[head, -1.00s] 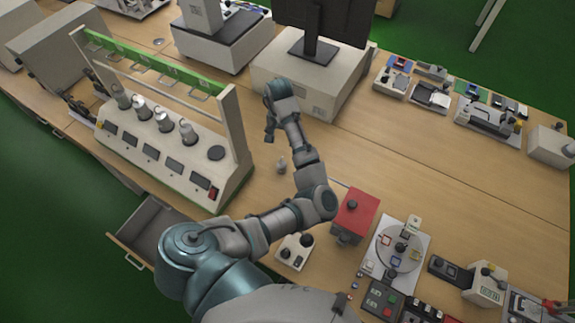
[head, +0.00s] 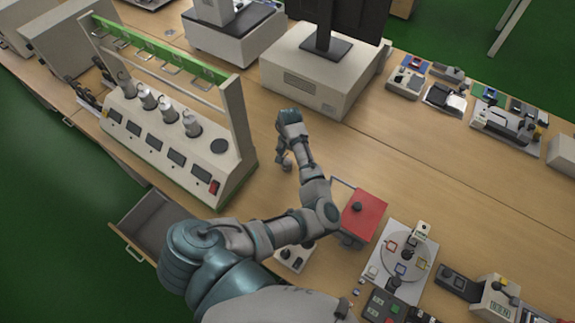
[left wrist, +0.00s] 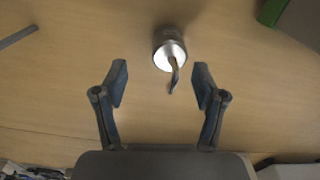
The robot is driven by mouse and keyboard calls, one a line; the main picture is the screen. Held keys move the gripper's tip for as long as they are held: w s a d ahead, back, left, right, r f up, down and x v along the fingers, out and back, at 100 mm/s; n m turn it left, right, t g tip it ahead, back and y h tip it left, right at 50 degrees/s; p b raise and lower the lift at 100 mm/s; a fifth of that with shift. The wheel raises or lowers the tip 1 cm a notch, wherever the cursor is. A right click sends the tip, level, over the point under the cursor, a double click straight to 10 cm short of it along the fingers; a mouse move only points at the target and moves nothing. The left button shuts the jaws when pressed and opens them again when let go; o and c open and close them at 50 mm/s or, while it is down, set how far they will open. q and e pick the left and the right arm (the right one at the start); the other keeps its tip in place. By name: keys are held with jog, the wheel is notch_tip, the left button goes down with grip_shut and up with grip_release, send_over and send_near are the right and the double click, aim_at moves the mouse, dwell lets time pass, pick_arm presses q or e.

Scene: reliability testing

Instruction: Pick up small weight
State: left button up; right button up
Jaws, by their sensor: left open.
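The small weight (left wrist: 168,50) is a short metal cylinder with a thin hook, on the wooden table in the left wrist view. In the head view I cannot clearly separate it from my left gripper (head: 283,161). My left gripper also shows in the left wrist view (left wrist: 161,83), open and empty. The weight's body lies just beyond the fingertips, roughly centred between them, and its hook points back toward the gap. The fingers do not appear to touch it. My right gripper is out of view.
A white test rack (head: 170,150) with several metal weights and a green top bar stands to the left. An open drawer (head: 150,225) sticks out below it. A red box (head: 363,215) is to the right, a monitor stand (head: 318,85) behind. Bare table lies around the gripper.

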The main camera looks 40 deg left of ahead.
aim_at(287, 162)
pick_arm(q)
jog(key=f, duration=0.4)
jog(key=shift+s+a+b, duration=0.25)
jog(key=shift+s+b, duration=0.05)
jog(key=shift+s, duration=0.1)
jog(key=shift+a+f, duration=0.15)
jog(key=shift+f, duration=0.25)
jog(key=shift+a+f, duration=0.15)
jog(key=shift+a, duration=0.05)
jog(key=shift+d, duration=0.2)
jog(key=c, duration=1.2)
jog(key=shift+w+d+r, duration=0.1)
jog(key=shift+r, duration=0.1)
grip_shut()
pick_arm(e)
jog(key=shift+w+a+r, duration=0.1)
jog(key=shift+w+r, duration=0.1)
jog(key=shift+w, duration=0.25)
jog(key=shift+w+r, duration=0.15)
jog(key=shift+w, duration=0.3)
